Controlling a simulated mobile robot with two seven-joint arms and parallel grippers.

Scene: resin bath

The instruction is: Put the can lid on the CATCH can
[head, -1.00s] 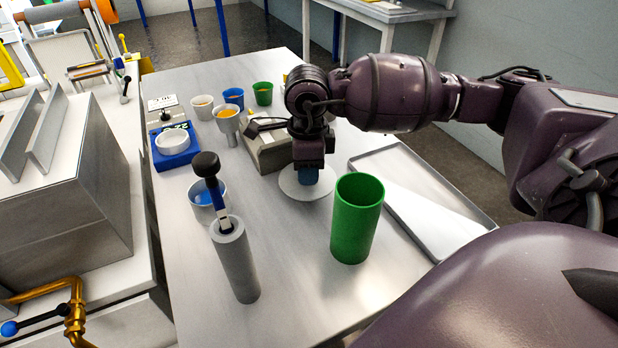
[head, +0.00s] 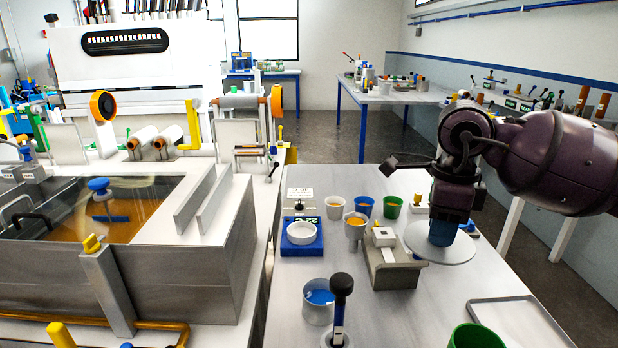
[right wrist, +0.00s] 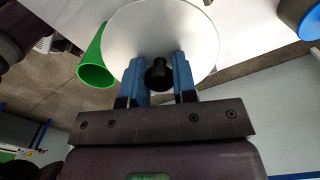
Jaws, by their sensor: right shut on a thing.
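My right gripper (head: 441,238) is shut on the can lid (head: 455,252), a pale round disc, at the table's right side. In the right wrist view the blue fingertips (right wrist: 160,77) close on the lid's black knob (right wrist: 158,74), with the white disc (right wrist: 160,30) beyond. A tall green can (head: 478,338) is cut by the bottom edge of the head view; its open mouth (right wrist: 97,58) shows in the right wrist view, left of the lid. No CATCH label can be read, so I cannot tell which can bears it. My left gripper is out of view.
A grey block device (head: 392,273) stands just left of the lid. A pot with blue contents (head: 318,308), a black-handled tool (head: 341,290), a blue scale (head: 301,245) and several small cups stand further left. A shallow tray (head: 510,322) lies at the right.

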